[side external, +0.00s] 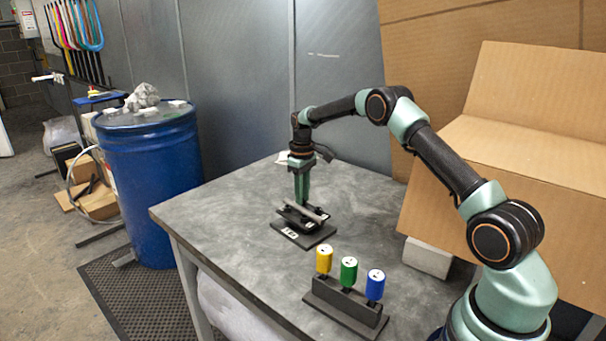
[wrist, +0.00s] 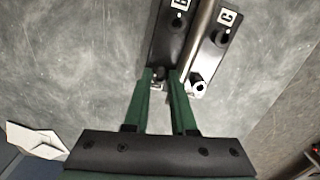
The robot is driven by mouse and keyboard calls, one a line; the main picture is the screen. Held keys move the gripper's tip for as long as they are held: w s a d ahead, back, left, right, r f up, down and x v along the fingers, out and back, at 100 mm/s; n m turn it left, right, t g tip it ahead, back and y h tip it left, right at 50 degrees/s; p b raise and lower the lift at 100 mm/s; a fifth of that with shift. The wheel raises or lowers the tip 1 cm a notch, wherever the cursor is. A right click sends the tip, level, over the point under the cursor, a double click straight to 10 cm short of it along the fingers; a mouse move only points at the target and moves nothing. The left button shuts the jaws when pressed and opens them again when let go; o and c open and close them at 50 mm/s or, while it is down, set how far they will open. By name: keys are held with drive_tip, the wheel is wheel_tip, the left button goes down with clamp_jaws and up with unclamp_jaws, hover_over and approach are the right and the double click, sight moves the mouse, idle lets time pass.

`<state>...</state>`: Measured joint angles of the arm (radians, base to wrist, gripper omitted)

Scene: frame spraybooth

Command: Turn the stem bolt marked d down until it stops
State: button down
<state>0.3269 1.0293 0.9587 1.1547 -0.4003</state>
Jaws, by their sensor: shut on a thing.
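A black plate (side external: 318,238) with a grey bar (side external: 313,210) across it lies on the bench; the plate also shows in the wrist view (wrist: 172,45). Stem bolts stand on both sides of the bar. One dark bolt (wrist: 178,28) is by the B label, another (wrist: 220,38) by the C label, and a bolt with a bright hex head (wrist: 197,82) is at the near right. My gripper (wrist: 160,74) points down and is shut on the near left bolt, mostly hidden between the fingertips. The label beside it is not readable, and I cannot make out a d mark.
A black rack (side external: 345,310) with yellow (side external: 324,260), green (side external: 348,272) and blue (side external: 375,285) capped pieces stands at the bench's front right. A large cardboard box (side external: 510,150) is behind my arm. A blue drum (side external: 150,190) stands left of the bench. The left bench top is clear.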

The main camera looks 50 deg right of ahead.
drive_tip(key=m, duration=1.3)
drive_tip(key=shift+w+r+m, duration=0.1)
drive_tip(key=shift+m, duration=0.3)
idle(0.3)
drive_tip(key=c, duration=0.8)
unclamp_jaws()
drive_tip(key=shift+o, duration=0.2)
wheel_tip(320, 180, up, 12)
